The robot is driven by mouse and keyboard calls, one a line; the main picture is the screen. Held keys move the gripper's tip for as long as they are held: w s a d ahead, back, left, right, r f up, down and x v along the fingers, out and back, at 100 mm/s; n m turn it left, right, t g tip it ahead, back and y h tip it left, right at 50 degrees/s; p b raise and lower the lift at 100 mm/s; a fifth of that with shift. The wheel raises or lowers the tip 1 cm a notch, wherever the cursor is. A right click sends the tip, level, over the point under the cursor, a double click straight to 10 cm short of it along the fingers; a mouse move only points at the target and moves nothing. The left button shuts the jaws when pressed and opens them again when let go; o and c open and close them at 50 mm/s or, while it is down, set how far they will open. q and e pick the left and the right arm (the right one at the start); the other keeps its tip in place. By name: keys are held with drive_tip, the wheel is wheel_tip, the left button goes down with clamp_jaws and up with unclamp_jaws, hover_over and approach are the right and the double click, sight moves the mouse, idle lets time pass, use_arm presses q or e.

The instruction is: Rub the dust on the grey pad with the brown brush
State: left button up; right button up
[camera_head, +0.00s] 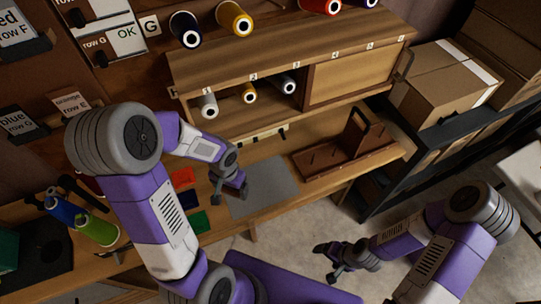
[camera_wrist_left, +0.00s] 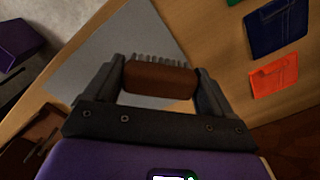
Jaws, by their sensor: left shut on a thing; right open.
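The grey pad (camera_head: 265,190) lies flat on the wooden bench and also shows in the left wrist view (camera_wrist_left: 85,75). My left gripper (camera_head: 230,193) is over the pad's left edge in the head view. In the left wrist view it is shut on the brown brush (camera_wrist_left: 160,79), with one finger at each end and the bristles pointing away from the palm. The brush is not clear in the head view, and I cannot tell whether its bristles touch the pad. I cannot make out dust on the pad. My right gripper (camera_head: 332,262) is open and empty, off the bench's front.
Red (camera_head: 182,178), blue and green packets lie left of the pad. A brown wooden rack (camera_head: 350,147) is right of the pad. Shelves with thread spools (camera_head: 235,18) stand behind, cardboard boxes (camera_head: 440,80) at right.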

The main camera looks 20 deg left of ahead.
use_arm(q)
drive_tip(key=shift+r+p, duration=1.85)
drive_tip(key=shift+r, duration=0.7)
